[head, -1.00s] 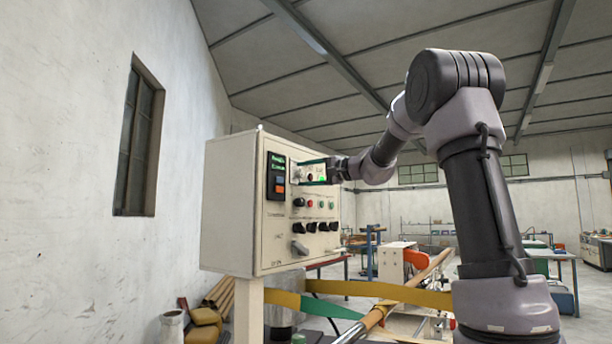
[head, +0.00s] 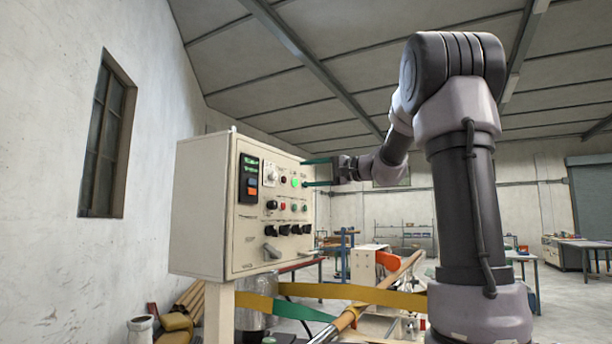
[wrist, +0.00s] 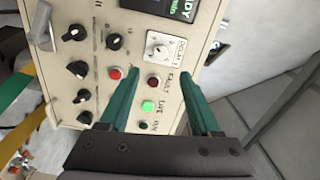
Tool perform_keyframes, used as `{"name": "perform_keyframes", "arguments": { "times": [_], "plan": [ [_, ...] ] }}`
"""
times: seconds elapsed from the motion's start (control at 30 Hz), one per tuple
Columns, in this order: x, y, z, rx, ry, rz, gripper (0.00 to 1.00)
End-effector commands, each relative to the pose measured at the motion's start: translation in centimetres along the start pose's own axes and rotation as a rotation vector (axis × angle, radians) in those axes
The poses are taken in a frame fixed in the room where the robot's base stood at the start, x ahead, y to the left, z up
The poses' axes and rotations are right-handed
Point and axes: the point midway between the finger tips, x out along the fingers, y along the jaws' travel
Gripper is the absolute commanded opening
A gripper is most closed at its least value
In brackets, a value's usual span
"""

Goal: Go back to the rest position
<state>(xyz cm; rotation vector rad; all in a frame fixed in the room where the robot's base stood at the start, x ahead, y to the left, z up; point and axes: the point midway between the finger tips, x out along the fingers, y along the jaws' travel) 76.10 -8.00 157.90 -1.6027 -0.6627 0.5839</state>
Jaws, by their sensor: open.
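My gripper (head: 318,172) is open and empty, its two green fingers apart at the right side of the control panel (head: 243,240) in the head view. In the wrist view the fingers of my gripper (wrist: 158,85) point toward the panel face (wrist: 120,75), with a lit green light (wrist: 147,107) and a dark red button (wrist: 153,82) between them. The lit green light also shows in the head view (head: 295,182). The fingertips seem clear of the knobs, but the exact gap to the panel cannot be told.
The panel's cabinet (head: 200,205) stands close to the left wall (head: 45,200). Below it, a green and yellow band (head: 375,294) crosses a long tube (head: 385,290). Tables (head: 590,246) stand farther back at right.

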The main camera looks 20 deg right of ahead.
Motion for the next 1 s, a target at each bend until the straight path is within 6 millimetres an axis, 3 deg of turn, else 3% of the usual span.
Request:
{"name": "perform_keyframes", "arguments": {
  "times": [0.33,0.43,0.57,0.63,0.8,0.9,1.0],
  "plan": [
    [0.0,0.0,0.1,0.000,-0.001,0.004,0.64],
    [-0.2,0.7,1.8,-0.003,-0.020,0.047,0.64],
    [-1.3,3.5,7.7,-0.018,-0.078,0.206,0.64],
    [-2.9,6.0,11.7,-0.043,-0.110,0.334,0.64],
    [-8.8,13.2,20.2,-0.170,-0.142,0.660,0.64],
    [-12.7,16.9,23.1,-0.275,-0.127,0.815,0.64],
    [-15.8,19.6,24.5,-0.373,-0.100,0.924,0.64]
  ]
}}
